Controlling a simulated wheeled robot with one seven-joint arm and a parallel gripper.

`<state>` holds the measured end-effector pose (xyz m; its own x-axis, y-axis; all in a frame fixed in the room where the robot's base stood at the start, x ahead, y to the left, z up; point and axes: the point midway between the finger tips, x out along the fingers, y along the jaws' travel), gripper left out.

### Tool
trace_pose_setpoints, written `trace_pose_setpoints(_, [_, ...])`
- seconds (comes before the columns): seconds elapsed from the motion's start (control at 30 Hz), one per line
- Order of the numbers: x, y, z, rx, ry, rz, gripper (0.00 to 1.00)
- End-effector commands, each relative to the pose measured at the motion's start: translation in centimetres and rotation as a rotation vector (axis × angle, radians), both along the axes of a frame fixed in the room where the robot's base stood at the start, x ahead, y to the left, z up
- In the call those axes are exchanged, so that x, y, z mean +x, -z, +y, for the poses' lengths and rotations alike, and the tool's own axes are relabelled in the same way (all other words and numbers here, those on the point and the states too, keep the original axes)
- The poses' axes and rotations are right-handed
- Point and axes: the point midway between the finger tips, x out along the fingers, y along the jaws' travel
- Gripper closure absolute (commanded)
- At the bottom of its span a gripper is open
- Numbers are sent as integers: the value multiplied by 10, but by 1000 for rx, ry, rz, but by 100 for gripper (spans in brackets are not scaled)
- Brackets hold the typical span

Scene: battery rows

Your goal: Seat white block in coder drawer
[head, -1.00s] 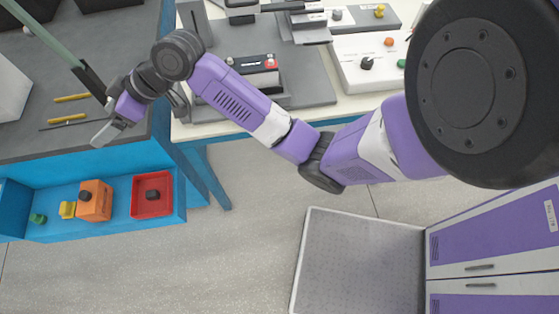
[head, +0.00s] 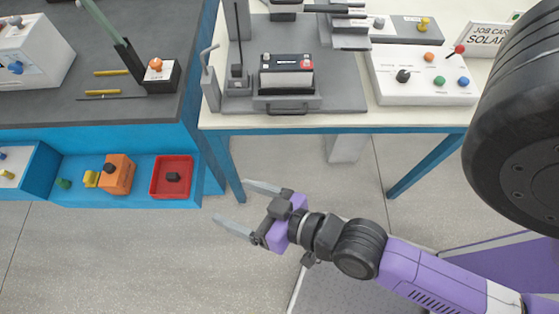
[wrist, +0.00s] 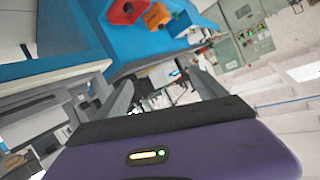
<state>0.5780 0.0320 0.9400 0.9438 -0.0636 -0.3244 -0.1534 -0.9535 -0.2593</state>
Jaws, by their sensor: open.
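My gripper (head: 232,205) is open and empty. It is over the floor, right of and in front of the blue drawer (head: 80,200), pointing left. The drawer is pulled out under the dark bench and also shows in the wrist view (wrist: 75,45). A white block (head: 10,168) with blue and yellow knobs is at the left picture edge, partly cut off, inside the blue walls; I cannot tell whether it is fully seated. A larger white box (head: 40,45) with a blue knob stands on the bench top.
An orange block (head: 118,178), a yellow piece (head: 91,179) and a red tray (head: 171,190) are in the drawer. The cream table (head: 420,112) holds a battery fixture (head: 287,80) and a knob panel (head: 440,90). Open floor lies in front of the drawer.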

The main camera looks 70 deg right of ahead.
Motion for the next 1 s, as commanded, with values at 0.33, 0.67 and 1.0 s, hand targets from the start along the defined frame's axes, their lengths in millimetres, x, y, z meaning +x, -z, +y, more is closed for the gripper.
trace_pose_setpoints(0.33, [-101,-48,-28,-234,-121,-34,19])
trace_pose_setpoints(0.67, [-110,-60,-32,-270,-151,-51,19])
trace_pose_setpoints(1.0, [-110,-59,-32,-268,-149,-50,19])
